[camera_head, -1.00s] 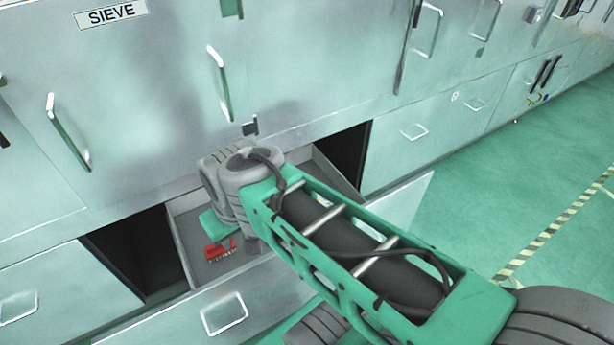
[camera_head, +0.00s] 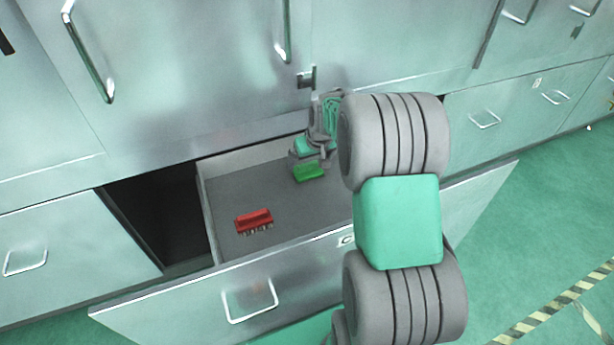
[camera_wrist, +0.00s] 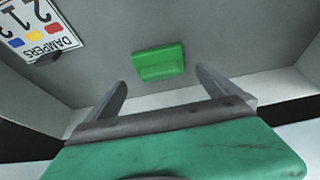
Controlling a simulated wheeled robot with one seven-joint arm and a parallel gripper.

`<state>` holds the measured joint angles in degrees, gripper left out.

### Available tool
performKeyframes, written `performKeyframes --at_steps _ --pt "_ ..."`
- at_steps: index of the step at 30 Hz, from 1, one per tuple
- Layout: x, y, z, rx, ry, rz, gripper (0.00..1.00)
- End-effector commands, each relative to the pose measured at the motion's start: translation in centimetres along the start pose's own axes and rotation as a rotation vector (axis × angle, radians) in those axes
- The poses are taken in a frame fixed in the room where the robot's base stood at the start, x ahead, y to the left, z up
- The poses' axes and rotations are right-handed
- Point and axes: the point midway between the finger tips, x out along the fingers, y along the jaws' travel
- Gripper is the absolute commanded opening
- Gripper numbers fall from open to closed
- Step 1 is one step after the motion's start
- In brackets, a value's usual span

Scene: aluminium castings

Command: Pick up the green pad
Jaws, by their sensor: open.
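The green pad (camera_head: 309,172) lies on the floor of the open drawer (camera_head: 285,249), toward its back. In the wrist view the green pad (camera_wrist: 159,62) shows as a small block with a raised ridge, lying ahead of and between my finger tips. My gripper (camera_head: 318,150) is over the drawer, right by the pad in the head view; my arm hides part of the drawer's right side. In the wrist view my gripper (camera_wrist: 160,78) has its two fingers spread apart with nothing between them. The pad looks apart from both fingers.
A red brush (camera_head: 254,221) with bristles lies in the drawer, left of the pad. A label reading DAMPERS (camera_wrist: 38,28) shows at the upper left of the wrist view. Cabinet doors with handles (camera_head: 283,30) rise behind the drawer. The drawer walls stand close around my gripper.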

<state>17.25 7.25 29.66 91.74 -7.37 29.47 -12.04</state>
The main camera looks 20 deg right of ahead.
Motion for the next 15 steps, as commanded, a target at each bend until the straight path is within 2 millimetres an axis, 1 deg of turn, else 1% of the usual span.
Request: performKeyframes --at_steps 3,7,10,15 --pt "2.3 -0.1 0.0 -0.001 -0.003 -0.001 1.00" --pt "4.4 -0.1 -0.1 -0.002 -0.003 -0.002 1.00" --pt "4.9 -0.1 -0.2 -0.002 -0.001 -0.001 1.00" --pt "4.8 -0.1 -0.3 -0.002 -0.001 -0.001 1.00"
